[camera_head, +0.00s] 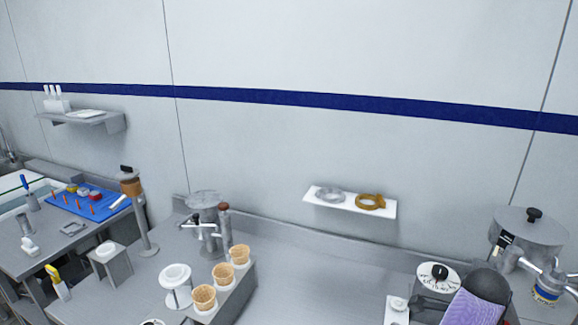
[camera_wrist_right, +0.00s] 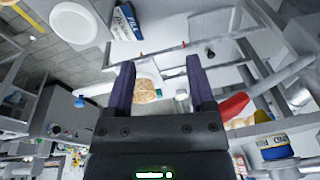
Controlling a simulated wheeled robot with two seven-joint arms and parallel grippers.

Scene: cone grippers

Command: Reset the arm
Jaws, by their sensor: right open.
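My right gripper (camera_wrist_right: 160,64) shows in the right wrist view with its two dark purple fingers spread apart. Nothing is held between them. A tan round thing (camera_wrist_right: 145,92) shows beyond the gap, and I cannot tell how far away it is. In the head view, a purple and dark rounded part at the lower right seems to be my right arm; its gripper is not clear there. My left gripper is not in view.
Several waffle cones (camera_head: 222,273) stand in a holder on the grey counter (camera_head: 300,280). A steel pot with a black knob (camera_head: 528,228) stands at right, beside a black dial (camera_head: 440,273). A wall shelf (camera_head: 347,205) holds two rings. The counter's middle is clear.

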